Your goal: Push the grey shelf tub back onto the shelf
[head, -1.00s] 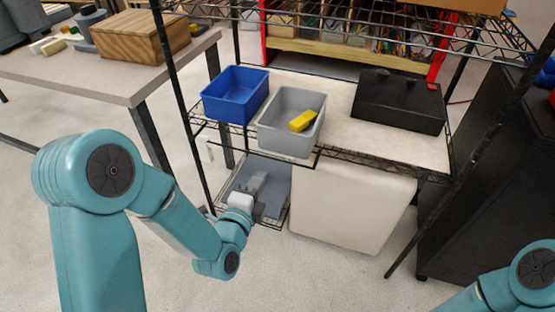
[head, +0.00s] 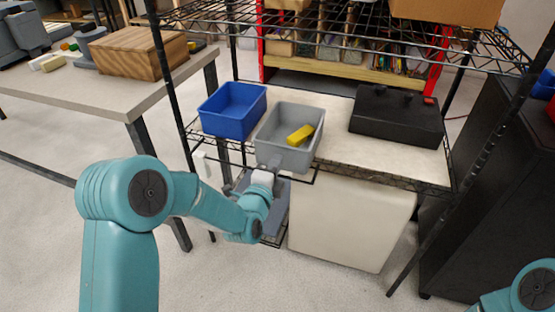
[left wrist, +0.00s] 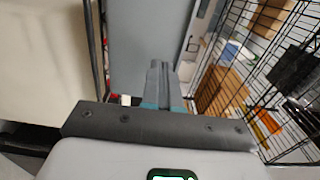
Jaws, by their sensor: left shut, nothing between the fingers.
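The grey tub (head: 287,158) sits at the front of the middle shelf, its front part sticking out past the shelf's front edge. A yellow block (head: 300,135) lies in it. My left gripper (head: 272,163) is shut and empty, at the tub's front wall near its lower left corner. I cannot tell whether it touches the wall. Its closed fingers also show in the left wrist view (left wrist: 160,85), pointing toward a grey surface that I cannot name for sure. Only part of my right arm shows at the lower right; its gripper is out of view.
A blue tub (head: 233,112) stands close to the left of the grey one. A black box (head: 397,115) stands to the right on the shelf (head: 345,150), with bare board between. A dark post rises at the left. A white bin (head: 345,225) stands below.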

